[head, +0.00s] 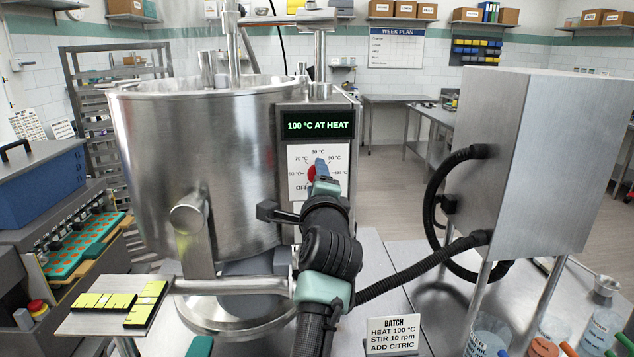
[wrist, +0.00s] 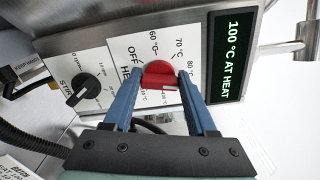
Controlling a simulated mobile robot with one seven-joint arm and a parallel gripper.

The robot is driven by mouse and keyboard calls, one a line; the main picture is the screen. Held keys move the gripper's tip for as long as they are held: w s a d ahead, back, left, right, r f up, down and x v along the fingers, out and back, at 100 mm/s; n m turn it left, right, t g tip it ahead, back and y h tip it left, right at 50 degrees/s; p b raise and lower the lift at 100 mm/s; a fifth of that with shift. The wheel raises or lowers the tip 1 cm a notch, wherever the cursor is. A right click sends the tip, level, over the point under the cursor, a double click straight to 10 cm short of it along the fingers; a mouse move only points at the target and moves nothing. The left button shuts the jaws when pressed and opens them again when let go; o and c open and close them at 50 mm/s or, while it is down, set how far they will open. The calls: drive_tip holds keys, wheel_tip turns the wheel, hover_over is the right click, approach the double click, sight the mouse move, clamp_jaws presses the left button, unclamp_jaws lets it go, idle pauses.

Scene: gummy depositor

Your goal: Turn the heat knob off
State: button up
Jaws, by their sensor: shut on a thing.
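The red heat knob (head: 311,173) sits on a white dial plate on the front of the steel kettle's control box. It also shows in the wrist view (wrist: 161,76). My gripper (head: 319,170) reaches it from the front, and its two blue fingers are shut on the knob's sides. The dial plate (wrist: 122,55) has OFF and temperature marks around the knob. My fingers hide part of the scale, and I cannot tell which mark the knob points to. The display (head: 318,125) above reads "100 °C AT HEAT".
A black stir knob (wrist: 83,92) is beside the heat dial. The steel kettle (head: 195,150) stands left of the control box. A steel cabinet (head: 548,160) with black hoses is at the right. A batch card (head: 392,336) stands on the table in front.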

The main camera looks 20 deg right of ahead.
drive_tip(key=shift+s+d+f+n+b, duration=0.15)
drive_tip(key=shift+n+b, duration=0.45)
drive_tip(key=shift+n, duration=4.35)
drive_tip(key=shift+w+d+f+n+b, duration=0.15)
drive_tip(key=shift+n+b, duration=0.4)
drive_tip(key=shift+n, duration=4.35)
drive_tip(key=shift+s+d+n+b, duration=0.15)
drive_tip(key=shift+n+b, duration=0.45)
drive_tip(key=shift+n, duration=4.35)
drive_tip(key=o, duration=1.4)
drive_tip(key=shift+c, duration=0.2)
drive_tip(key=shift+s, duration=0.1)
